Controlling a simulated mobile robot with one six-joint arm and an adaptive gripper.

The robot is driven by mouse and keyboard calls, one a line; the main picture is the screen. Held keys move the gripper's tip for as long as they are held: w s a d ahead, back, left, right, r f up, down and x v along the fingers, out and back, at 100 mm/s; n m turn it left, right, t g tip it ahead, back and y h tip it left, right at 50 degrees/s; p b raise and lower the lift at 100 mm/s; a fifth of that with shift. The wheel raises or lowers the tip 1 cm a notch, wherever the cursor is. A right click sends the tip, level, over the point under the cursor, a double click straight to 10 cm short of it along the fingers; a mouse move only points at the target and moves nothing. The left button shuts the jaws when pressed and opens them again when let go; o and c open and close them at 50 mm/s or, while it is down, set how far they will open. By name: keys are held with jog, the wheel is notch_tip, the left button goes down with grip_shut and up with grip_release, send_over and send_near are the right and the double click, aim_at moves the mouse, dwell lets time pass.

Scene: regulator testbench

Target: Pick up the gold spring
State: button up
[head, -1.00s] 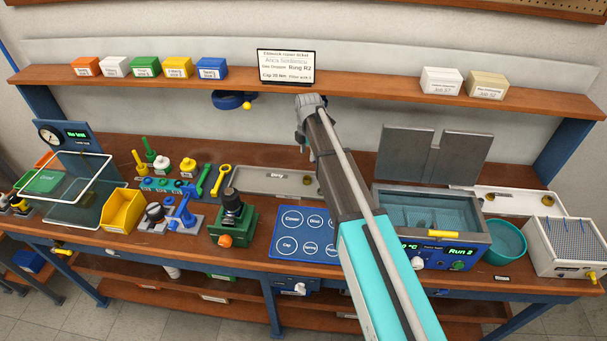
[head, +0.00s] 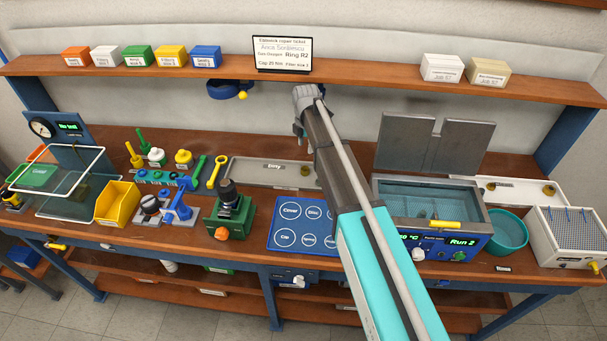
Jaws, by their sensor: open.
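I cannot make out a clear spring coil at this size. A small brass-coloured piece (head: 306,171) lies at the right end of the grey tray labelled Dirty (head: 250,173), partly beside my arm. Another small brass-coloured piece (head: 549,190) is in the white tray (head: 520,186) at the right. Which of them, if either, is the gold spring I cannot tell. My gripper (head: 299,126) is open, at the far end of my arm, above the back of the bench and just under the shelf. Its fingers are small and partly hidden, and I see nothing held in it.
A shelf with coloured boxes and a ticket sign (head: 283,54) runs behind my gripper. A water bath (head: 425,203) with raised grey lids stands right of my arm. A blue labelled mat (head: 300,226) and a green vise-like fixture (head: 232,218) are left of it.

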jog(key=b, duration=0.6)
send_over(305, 169)
jog(key=s, duration=0.1)
jog(key=shift+s+d+f, duration=0.1)
jog(key=shift+f, duration=1.6)
jog(key=shift+s+f, duration=0.1)
jog(key=shift+f, duration=1.55)
jog(key=shift+w+f+b, duration=0.15)
jog(key=shift+f+b, duration=2.45)
jog(key=shift+b, duration=0.1)
jog(key=c, duration=0.8)
